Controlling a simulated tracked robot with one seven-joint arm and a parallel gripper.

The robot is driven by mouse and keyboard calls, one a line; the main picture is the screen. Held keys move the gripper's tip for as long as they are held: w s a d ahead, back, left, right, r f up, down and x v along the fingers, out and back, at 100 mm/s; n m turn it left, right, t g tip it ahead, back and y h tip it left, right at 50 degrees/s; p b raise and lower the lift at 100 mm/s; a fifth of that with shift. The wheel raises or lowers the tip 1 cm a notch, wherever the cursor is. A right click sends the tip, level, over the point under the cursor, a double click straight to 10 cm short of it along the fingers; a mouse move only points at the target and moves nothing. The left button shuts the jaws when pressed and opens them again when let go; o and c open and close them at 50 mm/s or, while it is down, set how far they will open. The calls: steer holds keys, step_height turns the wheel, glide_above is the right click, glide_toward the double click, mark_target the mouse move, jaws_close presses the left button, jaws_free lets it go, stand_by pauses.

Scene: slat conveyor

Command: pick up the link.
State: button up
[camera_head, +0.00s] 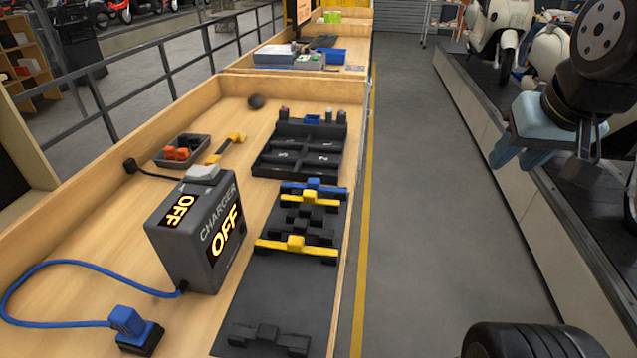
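Several bar-shaped pieces that may be links lie on a dark mat (277,293) on the wooden bench. A yellow bar (296,245) with a raised middle lies across the mat. Farther back are a blue bar (315,187), another yellow bar (302,199) and black pieces among them. A black bar (268,337) lies alone at the near end. A yellow-and-dark piece (224,150) lies apart by the small tray. Which one is the link, I cannot tell. My gripper (523,160), with blue fingers, hangs high at right, off the bench, far from these pieces. Its opening is unclear.
A grey charger box (197,230) reading OFF stands left of the mat, with a blue cable (62,263) and plug (136,329). A black compartment tray (268,165) and a small tray (196,157) of orange pieces are farther back. Wooden walls edge the bench. Scooters (499,32) stand at right.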

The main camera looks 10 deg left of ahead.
steer(key=shift+w+a, duration=0.1)
steer(key=shift+a, duration=0.15)
steer(key=n+g, duration=0.6)
steer(key=n, duration=1.1)
glide_above(310, 193)
steer(key=f, duration=1.2)
steer(key=shift+w+d, duration=0.15)
steer(key=shift+d, duration=0.05)
steer(key=f, duration=0.4)
steer(key=shift+a, duration=0.25)
steer(key=shift+f, duration=0.65)
